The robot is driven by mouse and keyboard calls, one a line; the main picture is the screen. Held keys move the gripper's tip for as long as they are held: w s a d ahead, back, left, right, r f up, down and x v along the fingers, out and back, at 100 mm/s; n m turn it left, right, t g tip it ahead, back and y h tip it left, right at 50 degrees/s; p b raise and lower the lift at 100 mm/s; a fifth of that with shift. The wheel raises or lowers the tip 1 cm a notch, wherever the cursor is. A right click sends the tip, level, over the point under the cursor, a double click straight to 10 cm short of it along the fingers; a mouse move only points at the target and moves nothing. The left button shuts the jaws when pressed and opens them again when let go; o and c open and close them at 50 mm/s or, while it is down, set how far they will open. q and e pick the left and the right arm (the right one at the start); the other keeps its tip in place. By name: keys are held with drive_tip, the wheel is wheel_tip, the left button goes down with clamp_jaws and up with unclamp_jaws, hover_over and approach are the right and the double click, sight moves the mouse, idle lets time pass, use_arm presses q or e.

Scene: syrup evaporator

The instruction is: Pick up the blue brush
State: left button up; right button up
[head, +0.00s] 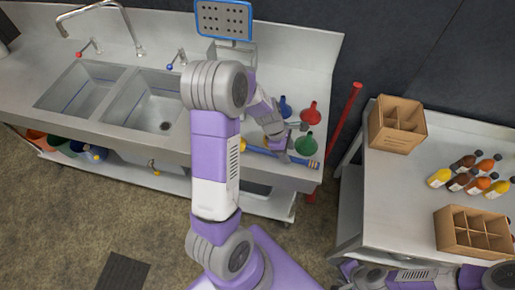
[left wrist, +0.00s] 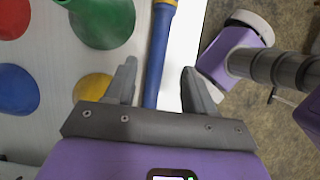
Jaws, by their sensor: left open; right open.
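My left gripper (head: 281,150) is open above the brush, one finger on each side of the handle in the wrist view. The fingers do not visibly hold it. The near end of the handle is hidden behind my gripper. My right arm shows at the bottom right of the head view; its fingers cannot be made out.
Green (head: 306,145), red (head: 311,112) and blue (head: 285,107) funnels stand close behind the brush; a yellow one (left wrist: 92,88) shows beside my left finger. A double sink (head: 120,95) is left. A red pole (head: 345,120) stands right. A table with bottles and wooden crates (head: 397,140) is further right.

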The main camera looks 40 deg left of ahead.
sight(291, 157)
use_arm(q)
drive_tip(key=x, duration=0.3)
drive_tip(key=shift+w+a+f+b, duration=0.15)
drive_tip(key=shift+w+f+b, duration=0.05)
drive_tip(key=shift+w+b, duration=0.1)
drive_tip(key=shift+f, duration=0.3)
clamp_jaws()
